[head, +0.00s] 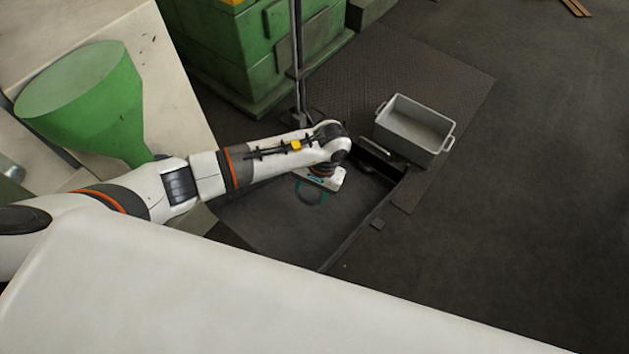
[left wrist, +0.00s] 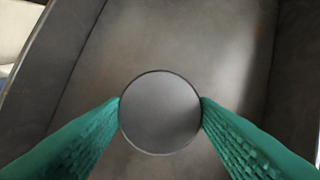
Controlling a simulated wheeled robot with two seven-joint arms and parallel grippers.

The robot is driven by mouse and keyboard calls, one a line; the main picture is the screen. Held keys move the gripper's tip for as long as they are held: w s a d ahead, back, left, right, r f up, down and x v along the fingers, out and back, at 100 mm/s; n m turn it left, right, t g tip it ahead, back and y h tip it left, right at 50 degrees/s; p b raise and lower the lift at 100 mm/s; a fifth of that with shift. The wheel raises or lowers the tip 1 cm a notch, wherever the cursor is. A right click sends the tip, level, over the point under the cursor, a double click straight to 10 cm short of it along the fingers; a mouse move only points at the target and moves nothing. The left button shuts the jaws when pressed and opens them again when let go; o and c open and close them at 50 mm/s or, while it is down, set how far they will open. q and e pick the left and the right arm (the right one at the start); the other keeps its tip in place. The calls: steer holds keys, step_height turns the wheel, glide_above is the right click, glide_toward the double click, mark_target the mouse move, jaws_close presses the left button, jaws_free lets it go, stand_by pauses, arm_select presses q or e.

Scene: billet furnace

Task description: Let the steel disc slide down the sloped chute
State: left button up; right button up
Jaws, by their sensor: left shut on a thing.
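The steel disc (left wrist: 160,112) is round, grey and flat-faced. In the left wrist view it sits between the two green ribbed fingers of my left gripper (head: 311,192), which is shut on its sides. In the head view the gripper is over the dark sloped chute (head: 268,222), and the disc is hard to make out there. The chute bed (left wrist: 185,45) also fills the left wrist view behind the disc, with raised walls on both sides. Whether the disc touches the bed cannot be told. My right gripper is not in view.
A grey bin (head: 415,124) with handles stands on a dark textured floor plate (head: 465,88) beyond the chute's end. A green machine (head: 225,50) and a thin post (head: 298,60) stand behind the chute. A green funnel-shaped part (head: 90,100) is at the left. Open floor lies right.

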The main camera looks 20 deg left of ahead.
mark_target(306, 213)
arm_select(q)
steer(key=shift+s+a+f, duration=0.15)
steer(key=shift+s+f, duration=0.2)
steer(key=shift+f, duration=0.25)
steer(key=shift+s+a+f, duration=0.1)
steer(key=shift+s+f, duration=0.25)
steer(key=shift+f, duration=0.2)
steer(key=shift+s+a+f+b, duration=0.15)
steer(key=shift+s+f+b, duration=0.25)
steer(key=shift+f, duration=0.3)
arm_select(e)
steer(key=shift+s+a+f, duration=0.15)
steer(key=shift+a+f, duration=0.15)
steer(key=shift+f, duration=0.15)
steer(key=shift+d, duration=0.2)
arm_select(q)
steer(key=o, duration=1.3)
steer(key=shift+o, duration=0.2)
